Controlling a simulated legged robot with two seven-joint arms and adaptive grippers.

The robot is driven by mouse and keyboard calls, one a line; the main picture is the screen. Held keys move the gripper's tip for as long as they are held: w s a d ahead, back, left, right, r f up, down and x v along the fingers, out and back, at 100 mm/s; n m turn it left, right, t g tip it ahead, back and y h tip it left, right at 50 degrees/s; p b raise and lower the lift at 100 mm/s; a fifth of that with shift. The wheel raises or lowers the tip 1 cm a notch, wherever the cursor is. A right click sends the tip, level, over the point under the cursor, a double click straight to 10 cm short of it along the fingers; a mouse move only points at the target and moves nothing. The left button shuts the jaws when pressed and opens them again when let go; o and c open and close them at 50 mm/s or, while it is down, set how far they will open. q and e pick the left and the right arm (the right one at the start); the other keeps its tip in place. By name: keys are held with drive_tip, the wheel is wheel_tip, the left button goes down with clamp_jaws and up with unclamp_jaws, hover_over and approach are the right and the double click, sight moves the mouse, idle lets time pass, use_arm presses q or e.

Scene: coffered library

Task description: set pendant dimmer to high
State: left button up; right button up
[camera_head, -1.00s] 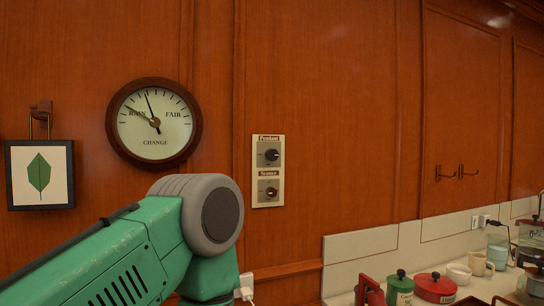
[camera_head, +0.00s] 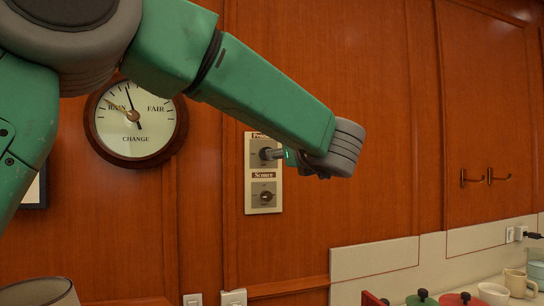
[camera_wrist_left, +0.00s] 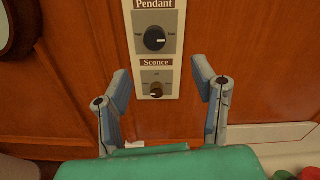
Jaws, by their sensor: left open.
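The dimmer panel (camera_head: 249,198) is a pale plate on the wood wall with a Pendant control above and a Sconce control below. The black round Pendant knob (camera_wrist_left: 154,38) shows whole in the left wrist view; its side labels are too small to read. The smaller Sconce knob (camera_wrist_left: 156,89) sits below it. My left gripper (camera_wrist_left: 162,80) is open and empty. Its fingers stand apart, framing the Sconce knob in that view, with the Pendant knob above the fingertips. In the head view, the left gripper (camera_head: 276,154) partly covers the Pendant knob. My right gripper is not in view.
A round dial (camera_head: 136,120) hangs left of the panel, partly behind my left arm. Hooks (camera_head: 486,177) are on the right wall. Sockets (camera_head: 233,298) sit low below the panel. A counter at lower right holds lidded pots (camera_head: 422,299), a white bowl (camera_head: 493,293) and a mug (camera_head: 519,282).

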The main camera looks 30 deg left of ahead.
sight(265, 155)
use_arm(q)
drive_tip(key=p+x, duration=0.1)
drive_tip(key=x, duration=0.3)
drive_tip(key=s+a+x, duration=0.1)
drive_tip(key=x, duration=0.4)
drive_tip(key=p+x, duration=0.1)
drive_tip(key=x, duration=0.3)
drive_tip(key=shift+s+a+f+p, duration=0.1)
drive_tip(key=shift+a+f+p, duration=0.2)
drive_tip(key=shift+a+f, duration=0.05)
drive_tip(key=shift+w+d+r, duration=0.1)
drive_tip(key=shift+w+d, duration=0.2)
drive_tip(key=shift+d, duration=0.1)
drive_tip(key=shift+d+r, duration=0.25)
drive_tip(key=shift+d, duration=0.65)
drive_tip(key=shift+s+a, duration=0.1)
drive_tip(key=c, duration=0.6)
drive_tip(key=shift+s+a, duration=0.2)
drive_tip(key=shift+a, duration=0.2)
drive_tip(key=c, duration=0.5)
drive_tip(key=shift+a, duration=0.4)
drive_tip(key=shift+w+d+f, duration=0.1)
drive_tip(key=shift+w+d, duration=0.05)
drive_tip(key=shift+d, duration=0.05)
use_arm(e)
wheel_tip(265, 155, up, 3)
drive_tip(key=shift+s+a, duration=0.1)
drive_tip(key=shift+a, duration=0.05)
